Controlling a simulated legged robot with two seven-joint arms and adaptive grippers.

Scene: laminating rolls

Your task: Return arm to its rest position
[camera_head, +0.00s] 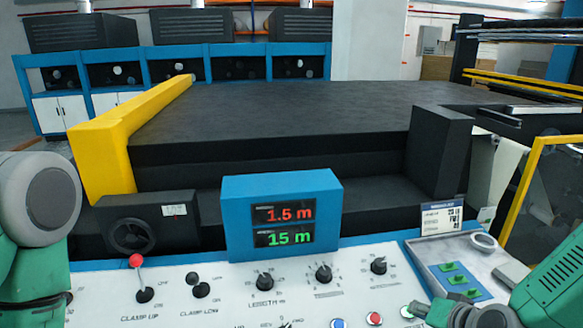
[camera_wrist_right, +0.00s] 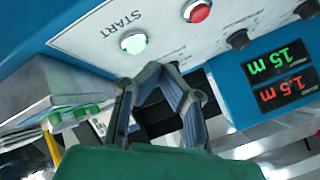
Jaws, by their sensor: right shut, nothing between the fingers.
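My right gripper (camera_head: 432,310) is at the bottom right of the head view, low over the control panel (camera_head: 205,300); its fingers are mostly hidden there. In the right wrist view the right gripper (camera_wrist_right: 160,72) has its fingertips together, with nothing between them. The fingertips appear just below the lit START button (camera_wrist_right: 134,44) in that view. A red button (camera_wrist_right: 199,11) is beside START. My left arm shows at the left edge of the head view, but its gripper is out of view.
A blue display box (camera_head: 282,190) reads 1.5 m and 15 m. A red-knobbed lever (camera_head: 137,262) and a black handwheel (camera_head: 132,235) stand at left. A grey tray (camera_head: 430,258) with green pieces is at right. The black machine bed (camera_head: 290,110) lies behind.

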